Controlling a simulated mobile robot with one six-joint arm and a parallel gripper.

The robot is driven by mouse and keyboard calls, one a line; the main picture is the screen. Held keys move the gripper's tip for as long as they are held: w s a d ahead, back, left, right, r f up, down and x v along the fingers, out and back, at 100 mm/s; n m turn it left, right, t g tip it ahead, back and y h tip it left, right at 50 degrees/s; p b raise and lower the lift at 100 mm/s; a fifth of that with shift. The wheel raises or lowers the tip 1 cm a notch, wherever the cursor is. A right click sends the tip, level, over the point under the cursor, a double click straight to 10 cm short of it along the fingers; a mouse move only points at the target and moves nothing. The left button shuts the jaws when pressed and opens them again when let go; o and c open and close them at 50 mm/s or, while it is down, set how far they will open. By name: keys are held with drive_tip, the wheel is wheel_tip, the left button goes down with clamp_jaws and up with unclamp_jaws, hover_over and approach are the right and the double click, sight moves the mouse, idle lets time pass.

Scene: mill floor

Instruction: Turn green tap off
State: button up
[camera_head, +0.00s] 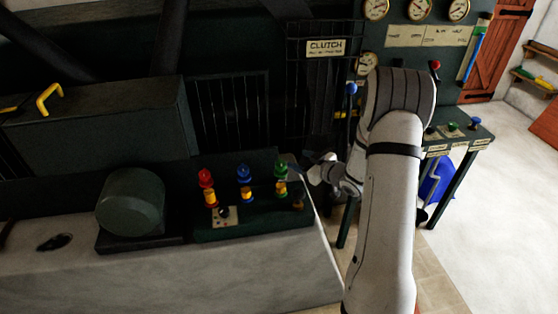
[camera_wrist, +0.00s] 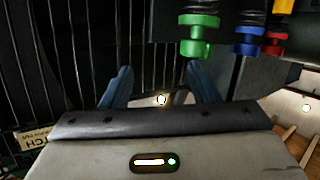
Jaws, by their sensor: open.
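In the wrist view the green tap (camera_wrist: 199,34) shows large and tipped over, just past the tip of the right-hand finger. My gripper (camera_wrist: 160,84) is open, with nothing between its two blue fingers. In the head view my gripper (camera_head: 304,167) is just right of the green tap, at about its height. I cannot tell whether a finger touches it.
The blue tap (camera_head: 244,176) and red tap (camera_head: 206,183) stand left of the green one, with a small panel (camera_head: 225,217) in front. A barred clutch gate (camera_head: 308,90) rises behind. A blue-knobbed lever (camera_head: 351,89) stands close to my arm.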

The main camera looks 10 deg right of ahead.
sight(285, 167)
wheel_tip(285, 167, down, 3)
drive_tip(key=s+a+n+y, duration=0.1)
drive_tip(key=s+y, duration=0.2)
drive_tip(key=y, duration=0.2)
drive_tip(key=p+x, duration=0.3)
drive_tip(key=x, duration=0.4)
drive_tip(key=shift+w+a, duration=0.15)
drive_tip(key=shift+a, duration=0.15)
drive_tip(key=shift+c, duration=0.4)
drive_tip(key=c, duration=0.9)
drive_tip(key=shift+o, duration=0.2)
